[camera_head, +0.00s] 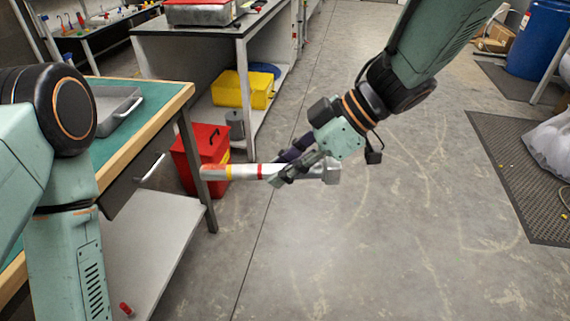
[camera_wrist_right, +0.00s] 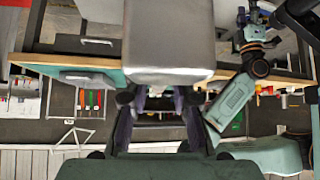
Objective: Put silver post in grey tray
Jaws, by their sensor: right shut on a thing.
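The silver post (camera_head: 245,171) is a long light-grey bar with yellow and red bands and an orange-tinted left end. It lies roughly level in the air over the floor, right of the bench. My right gripper (camera_head: 285,168) is shut on it near its right end. In the right wrist view the post (camera_wrist_right: 168,40) is a large grey block beyond my right fingers (camera_wrist_right: 158,97). The grey tray (camera_head: 128,108) sits on the green bench top, left of the post and partly hidden by my left arm. My left gripper (camera_wrist_right: 251,20) shows small in the wrist view; its jaws are unclear.
The wood-edged bench (camera_head: 150,125) has a drawer handle and lower shelf. A red bin (camera_head: 186,160) stands beside it, behind the post's left end. A yellow box (camera_head: 232,88) and grey can (camera_head: 235,124) lie beyond.

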